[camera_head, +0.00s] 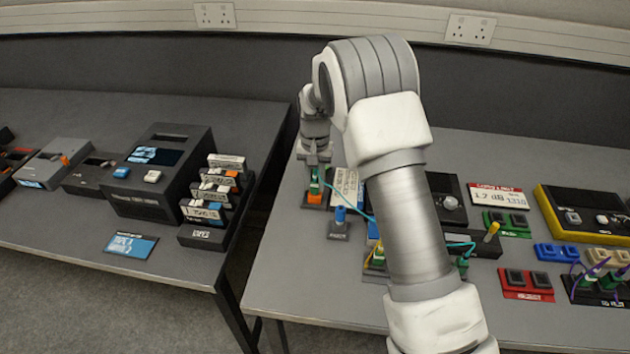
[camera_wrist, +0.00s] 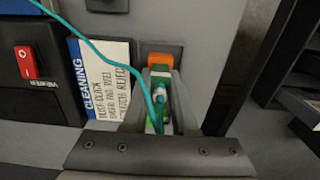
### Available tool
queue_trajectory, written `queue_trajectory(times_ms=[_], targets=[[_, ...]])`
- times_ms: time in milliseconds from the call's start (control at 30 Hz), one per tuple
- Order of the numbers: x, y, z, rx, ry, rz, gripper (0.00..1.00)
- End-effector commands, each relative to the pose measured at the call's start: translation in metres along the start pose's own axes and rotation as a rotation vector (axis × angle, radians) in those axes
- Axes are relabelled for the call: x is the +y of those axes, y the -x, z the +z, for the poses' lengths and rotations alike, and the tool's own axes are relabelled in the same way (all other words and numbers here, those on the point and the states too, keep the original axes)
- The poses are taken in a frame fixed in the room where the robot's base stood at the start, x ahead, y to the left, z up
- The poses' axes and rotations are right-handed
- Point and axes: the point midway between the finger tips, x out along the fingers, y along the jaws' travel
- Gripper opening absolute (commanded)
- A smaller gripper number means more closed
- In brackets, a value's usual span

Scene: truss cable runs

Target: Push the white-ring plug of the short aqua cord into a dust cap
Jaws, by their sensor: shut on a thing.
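My gripper (camera_wrist: 160,115) is shut on a green plug (camera_wrist: 158,78) with a pale band and an aqua cord (camera_wrist: 103,47) coming out of its back. In the head view the plug (camera_head: 315,186) stands upright under my wrist, directly over an orange dust cap (camera_head: 315,198) on a dark base. The orange cap also shows just past the plug in the wrist view (camera_wrist: 160,59). The plug's front end meets the cap's outline; I cannot tell how deep it sits. The cord runs right and passes behind my arm. A blue dust cap (camera_head: 340,213) stands on a grey base nearby.
A white "CLEANING" card (camera_wrist: 106,80) lies beside the gripper, with a dark box with a red switch (camera_wrist: 27,63) beyond it. My arm hides the table's middle. A gap separates the left table.

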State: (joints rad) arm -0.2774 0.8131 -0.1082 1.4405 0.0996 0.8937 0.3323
Motion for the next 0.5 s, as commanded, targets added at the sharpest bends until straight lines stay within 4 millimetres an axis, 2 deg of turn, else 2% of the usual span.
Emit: queue_trajectory(times_ms=[500], targets=[[0.0, -0.0064, 0.0, 0.0, 0.0, 0.0, 0.0]])
